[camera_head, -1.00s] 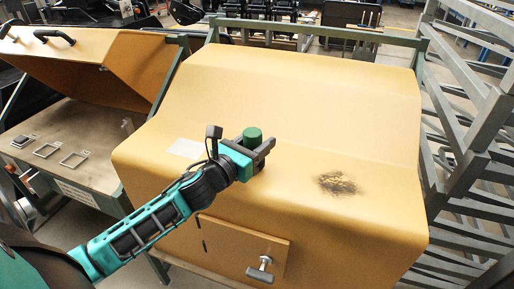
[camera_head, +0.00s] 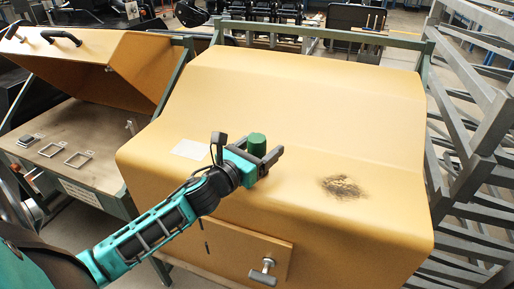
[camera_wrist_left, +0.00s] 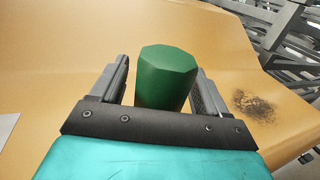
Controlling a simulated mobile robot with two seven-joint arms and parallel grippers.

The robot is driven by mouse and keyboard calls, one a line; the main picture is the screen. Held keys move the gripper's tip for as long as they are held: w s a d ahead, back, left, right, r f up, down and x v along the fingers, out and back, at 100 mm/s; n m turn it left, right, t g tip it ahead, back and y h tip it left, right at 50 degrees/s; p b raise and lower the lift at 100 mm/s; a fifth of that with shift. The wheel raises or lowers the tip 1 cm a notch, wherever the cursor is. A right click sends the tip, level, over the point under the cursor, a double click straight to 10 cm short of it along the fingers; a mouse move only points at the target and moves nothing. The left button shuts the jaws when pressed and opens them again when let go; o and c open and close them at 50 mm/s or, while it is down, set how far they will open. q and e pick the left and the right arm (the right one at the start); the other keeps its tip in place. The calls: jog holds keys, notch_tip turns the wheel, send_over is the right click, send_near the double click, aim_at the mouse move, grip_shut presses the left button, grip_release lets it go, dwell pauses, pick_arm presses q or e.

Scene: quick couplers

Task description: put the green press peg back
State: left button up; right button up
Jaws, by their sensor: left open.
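The green press peg (camera_head: 257,143) shows above my left gripper (camera_head: 268,152) in the head view, in front of the yellow machine cover. In the left wrist view the peg (camera_wrist_left: 166,78) is a faceted green block between the two dark fingers of my left gripper (camera_wrist_left: 161,68). The fingers are open, with a visible gap on each side of the peg. The peg's lower end is hidden behind the gripper body, so I cannot tell what it rests on. My right gripper is not in view.
The yellow cover (camera_head: 300,95) has a dark smudge (camera_head: 341,187) and a pale label (camera_head: 190,149). A panel with a T-handle (camera_head: 263,272) is on its front. A bench with metal frames (camera_head: 79,159) is at left, grey racks (camera_head: 480,130) at right.

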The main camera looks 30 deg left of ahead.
pick_arm(q)
jog(key=shift+s+f, duration=0.15)
jog(key=s+a, duration=0.1)
jog(key=s, duration=1.1)
jog(key=shift+s+b, duration=0.25)
jog(key=shift+b, duration=0.2)
jog(key=shift+a, duration=0.1)
